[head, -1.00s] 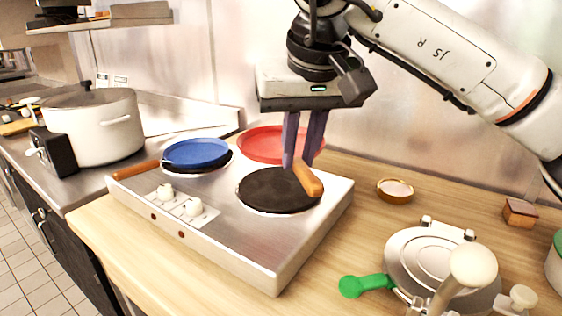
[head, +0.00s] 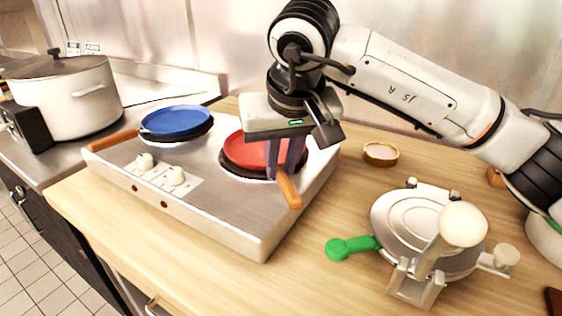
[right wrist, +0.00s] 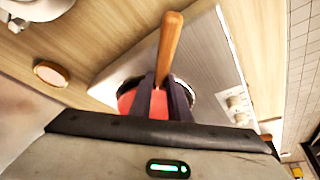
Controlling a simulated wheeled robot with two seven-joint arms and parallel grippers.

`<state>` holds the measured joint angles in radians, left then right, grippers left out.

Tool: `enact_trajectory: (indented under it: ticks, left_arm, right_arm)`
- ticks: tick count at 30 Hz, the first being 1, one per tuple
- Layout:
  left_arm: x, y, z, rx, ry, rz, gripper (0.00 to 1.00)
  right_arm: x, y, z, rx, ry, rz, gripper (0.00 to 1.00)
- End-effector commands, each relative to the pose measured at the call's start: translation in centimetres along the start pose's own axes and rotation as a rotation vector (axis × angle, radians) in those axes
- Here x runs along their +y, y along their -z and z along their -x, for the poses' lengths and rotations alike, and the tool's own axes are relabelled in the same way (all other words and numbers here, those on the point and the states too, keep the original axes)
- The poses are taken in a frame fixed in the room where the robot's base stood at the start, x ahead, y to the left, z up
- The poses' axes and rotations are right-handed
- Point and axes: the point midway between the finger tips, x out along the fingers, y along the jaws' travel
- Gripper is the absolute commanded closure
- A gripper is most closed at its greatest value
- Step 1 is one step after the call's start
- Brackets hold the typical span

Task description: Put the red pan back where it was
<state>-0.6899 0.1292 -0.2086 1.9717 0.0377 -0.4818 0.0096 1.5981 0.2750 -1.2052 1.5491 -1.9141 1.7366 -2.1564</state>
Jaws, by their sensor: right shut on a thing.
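The red pan (head: 246,150) is over the right burner (head: 243,179) of the steel two-burner hob (head: 215,208). I cannot tell whether it rests on the burner or hangs just above it. Its wooden handle (head: 289,189) points toward the front right. My right gripper (head: 286,174) is shut on the pan near the base of the handle. In the right wrist view, the purple-grey fingers (right wrist: 162,103) straddle the handle (right wrist: 169,45), and part of the red pan (right wrist: 127,101) shows beside them. My left gripper is not in view.
A blue pan (head: 176,121) sits on the left burner. A large lidded pot (head: 70,105) stands at the far left. Right of the hob are a small round bowl (head: 381,153) and a press (head: 425,235) with a green handle (head: 350,247). The wooden counter in front is clear.

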Motion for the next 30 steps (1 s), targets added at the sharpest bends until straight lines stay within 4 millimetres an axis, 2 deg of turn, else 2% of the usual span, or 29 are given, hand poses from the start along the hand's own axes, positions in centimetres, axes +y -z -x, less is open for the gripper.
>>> enact_trajectory:
  ticks: [8, 9, 11, 12, 23, 26, 30]
  left_arm:
    - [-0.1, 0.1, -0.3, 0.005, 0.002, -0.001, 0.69]
    - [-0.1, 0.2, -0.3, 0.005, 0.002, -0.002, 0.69]
    - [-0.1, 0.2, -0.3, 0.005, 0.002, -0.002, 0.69]
    - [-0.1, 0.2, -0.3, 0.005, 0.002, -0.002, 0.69]
    - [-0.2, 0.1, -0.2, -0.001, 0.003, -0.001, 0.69]
    - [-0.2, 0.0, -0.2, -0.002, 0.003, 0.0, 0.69]
    - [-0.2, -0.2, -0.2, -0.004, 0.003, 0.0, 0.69]
  right_arm:
    - [0.0, -0.1, -0.2, 0.004, 0.001, 0.0, 1.0]
    - [0.0, -0.1, -0.2, 0.001, 0.001, 0.001, 0.77]
    - [0.0, -0.1, -0.2, 0.001, 0.001, 0.001, 0.67]
    - [0.0, -0.1, -0.2, 0.001, 0.001, 0.001, 0.65]
    - [0.0, 0.1, 0.5, 0.002, 0.001, 0.0, 0.65]
    - [-0.1, 0.2, 1.8, 0.005, 0.002, 0.001, 0.65]
    - [0.0, 0.2, 4.8, 0.006, 0.001, 0.001, 0.65]
